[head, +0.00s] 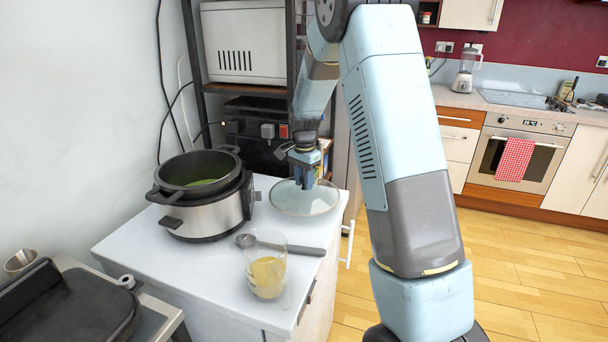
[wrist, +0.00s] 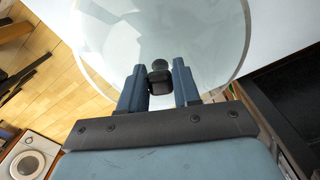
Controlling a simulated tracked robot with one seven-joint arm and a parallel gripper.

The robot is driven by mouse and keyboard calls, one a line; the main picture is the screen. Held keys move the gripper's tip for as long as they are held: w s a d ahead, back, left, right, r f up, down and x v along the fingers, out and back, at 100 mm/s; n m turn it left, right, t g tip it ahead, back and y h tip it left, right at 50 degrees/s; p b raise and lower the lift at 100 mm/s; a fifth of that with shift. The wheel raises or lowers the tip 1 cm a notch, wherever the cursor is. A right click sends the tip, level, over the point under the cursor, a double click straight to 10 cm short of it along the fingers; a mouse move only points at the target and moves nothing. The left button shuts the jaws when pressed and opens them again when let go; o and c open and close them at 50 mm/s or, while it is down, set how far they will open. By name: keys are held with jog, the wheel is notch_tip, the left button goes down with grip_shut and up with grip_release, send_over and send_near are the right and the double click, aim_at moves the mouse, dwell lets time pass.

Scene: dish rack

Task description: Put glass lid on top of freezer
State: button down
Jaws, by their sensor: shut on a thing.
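The glass lid (head: 306,203) is a round clear disc with a pale rim, at the back right of the white freezer top (head: 205,274). In the wrist view the lid (wrist: 150,35) fills the upper middle, with its dark knob (wrist: 159,82) between my fingers. My gripper (head: 305,181) points down over the lid's middle and is shut on the knob; the wrist view also shows its two blue fingers (wrist: 159,90). The lid looks level and at or close to the white top; I cannot tell whether it touches.
A slow cooker (head: 205,205) with a dark pot stands left of the lid. A glass jug (head: 266,274) of yellow liquid and a grey ladle (head: 280,245) are in front. A black shelf rack (head: 245,88) is behind. Some white top is bare at front left.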

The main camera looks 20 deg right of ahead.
jog(key=shift+f, duration=0.6)
jog(key=shift+f, duration=0.2)
jog(key=shift+f, duration=0.55)
jog(key=shift+f, duration=0.15)
jog(key=c, duration=0.7)
grip_release()
notch_tip(320, 180, up, 14)
jog(key=shift+f, duration=0.15)
jog(key=shift+c, duration=0.5)
